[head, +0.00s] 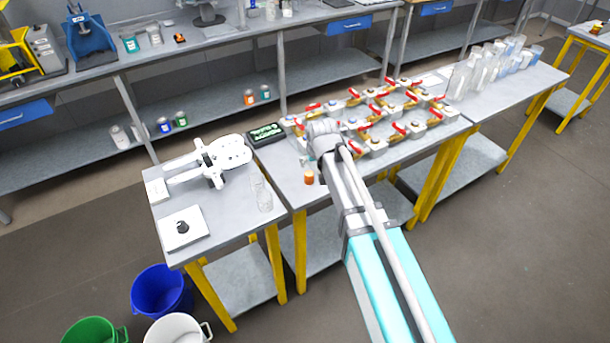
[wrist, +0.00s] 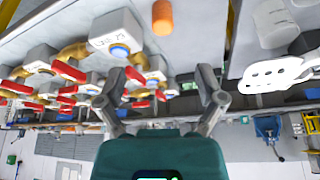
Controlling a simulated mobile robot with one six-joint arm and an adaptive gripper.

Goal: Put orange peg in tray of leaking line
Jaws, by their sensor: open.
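An orange peg (head: 309,177), a short cylinder, stands near the front edge of the middle table. It also shows at the top of the wrist view (wrist: 162,17). Several pale trays (head: 376,143) sit in rows on that table, under brass valves with red handles. One tray (wrist: 118,36) in the wrist view has a label that seems to read "Line 23". I cannot tell which line leaks. My gripper (wrist: 166,82) is open and empty, its fingers spread apart, with the peg beyond them. In the head view my arm hides the fingers and some valves.
A black tray with green items (head: 265,133) lies left of the valves. A white device (head: 228,152) and a clear beaker (head: 261,193) stand on the left table. Clear cylinders (head: 490,65) crowd the right table. Buckets (head: 160,290) stand on the floor.

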